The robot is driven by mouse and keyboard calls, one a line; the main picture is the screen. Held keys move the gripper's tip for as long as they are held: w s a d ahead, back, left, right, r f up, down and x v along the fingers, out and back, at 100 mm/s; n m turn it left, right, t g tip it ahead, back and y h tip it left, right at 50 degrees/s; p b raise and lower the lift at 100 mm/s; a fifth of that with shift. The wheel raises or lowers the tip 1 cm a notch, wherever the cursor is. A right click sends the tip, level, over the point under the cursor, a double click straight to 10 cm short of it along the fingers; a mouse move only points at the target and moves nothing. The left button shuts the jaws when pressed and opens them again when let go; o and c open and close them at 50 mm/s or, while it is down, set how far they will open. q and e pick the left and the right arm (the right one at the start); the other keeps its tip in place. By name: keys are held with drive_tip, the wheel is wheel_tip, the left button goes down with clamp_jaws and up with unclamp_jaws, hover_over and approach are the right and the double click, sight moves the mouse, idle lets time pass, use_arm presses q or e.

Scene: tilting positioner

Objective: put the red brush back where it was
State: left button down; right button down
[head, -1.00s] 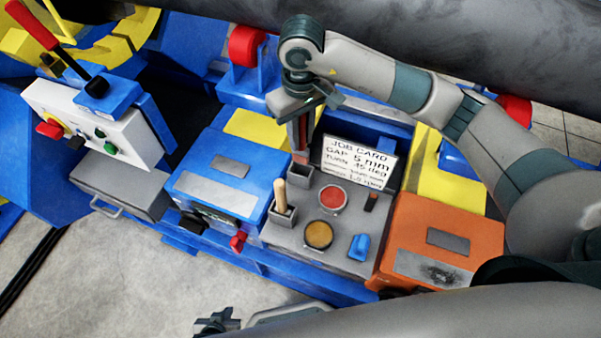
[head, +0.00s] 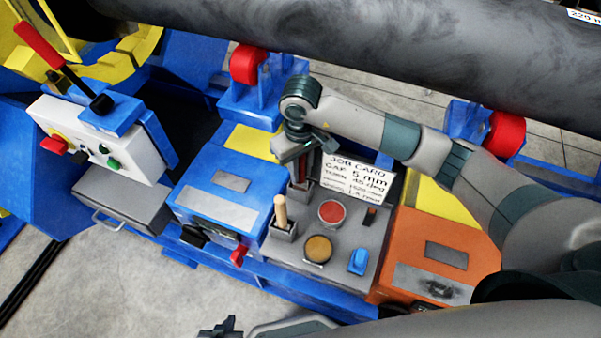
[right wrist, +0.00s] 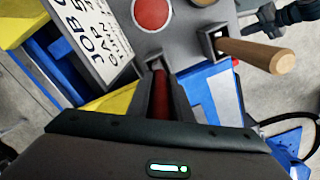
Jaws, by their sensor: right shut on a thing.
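My right gripper (head: 303,165) is shut on the red brush (right wrist: 160,92), directly above a small square grey holder (head: 299,191) at the back left of the grey tray (head: 340,262). The brush points down, and its lower end is at the holder's mouth. In the right wrist view the holder (right wrist: 153,58) lines up with the brush; how deep the brush sits in it I cannot tell. The gripper hides most of the brush in the head view. My left gripper (head: 218,328) shows at the bottom edge, away from the tray; its jaws are unclear.
A second square holder with a wooden handle (head: 280,212) stands just in front. The tray also carries a red round pot (head: 332,212), an ochre pot (head: 318,249) and a blue piece (head: 358,261). The job card (head: 355,178) stands close behind. A large grey pipe (head: 350,60) crosses above.

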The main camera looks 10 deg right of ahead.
drive_tip(key=shift+f, duration=1.1)
use_arm(q)
drive_tip(key=shift+d+r, duration=0.1)
drive_tip(key=shift+d, duration=0.25)
drive_tip(key=shift+w, duration=0.2)
use_arm(e)
drive_tip(key=shift+f, duration=0.15)
drive_tip(key=c, duration=1.6)
unclamp_jaws()
use_arm(q)
drive_tip(key=shift+s+a, duration=0.1)
drive_tip(key=shift+a, duration=0.15)
